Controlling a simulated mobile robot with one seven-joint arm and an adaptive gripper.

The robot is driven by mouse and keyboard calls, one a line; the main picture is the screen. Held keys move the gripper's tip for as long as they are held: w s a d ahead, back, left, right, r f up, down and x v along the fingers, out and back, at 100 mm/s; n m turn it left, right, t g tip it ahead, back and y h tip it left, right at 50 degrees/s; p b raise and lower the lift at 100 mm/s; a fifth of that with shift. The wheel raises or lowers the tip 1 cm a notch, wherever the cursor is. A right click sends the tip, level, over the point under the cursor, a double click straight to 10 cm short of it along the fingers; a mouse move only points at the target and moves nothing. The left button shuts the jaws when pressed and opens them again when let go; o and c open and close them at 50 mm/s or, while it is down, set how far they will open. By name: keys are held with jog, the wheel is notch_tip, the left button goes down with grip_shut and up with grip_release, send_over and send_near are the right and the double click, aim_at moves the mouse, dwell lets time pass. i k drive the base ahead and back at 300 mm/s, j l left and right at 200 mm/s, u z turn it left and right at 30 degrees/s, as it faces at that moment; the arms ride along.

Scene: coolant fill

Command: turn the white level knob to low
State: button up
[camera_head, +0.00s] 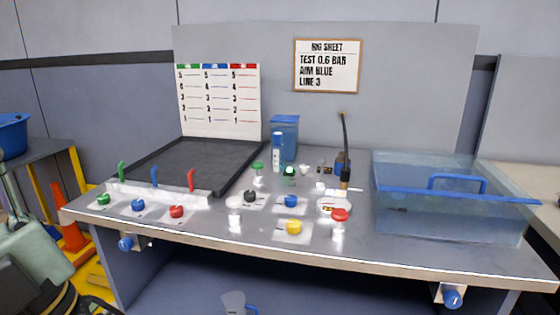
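Several coloured knobs sit on small plates across the grey bench. A white round piece on a pale plate (333,206) lies right of centre, between the blue knob (291,201) and the red-topped jar (340,217). I cannot tell for sure that it is the white level knob, and its pointer and markings are too small to read. A small white cap (320,186) sits just behind it, and a white-topped jar (234,203) stands further left. My gripper is not in view, and nothing is seen touching the knobs.
A clear tank with a blue handle (458,184) fills the bench's right end. A black tray (200,160) lies at left behind green, blue and red levers (155,176). A yellow knob (293,227) sits near the front. A dark upright hose (346,140) stands behind centre.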

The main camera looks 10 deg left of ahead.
aim_at(303, 168)
jog(key=j+z, duration=0.3)
jog(key=j, duration=0.4)
jog(key=i+j+z, duration=0.25)
jog(key=j, duration=0.3)
jog(key=i, duration=1.1)
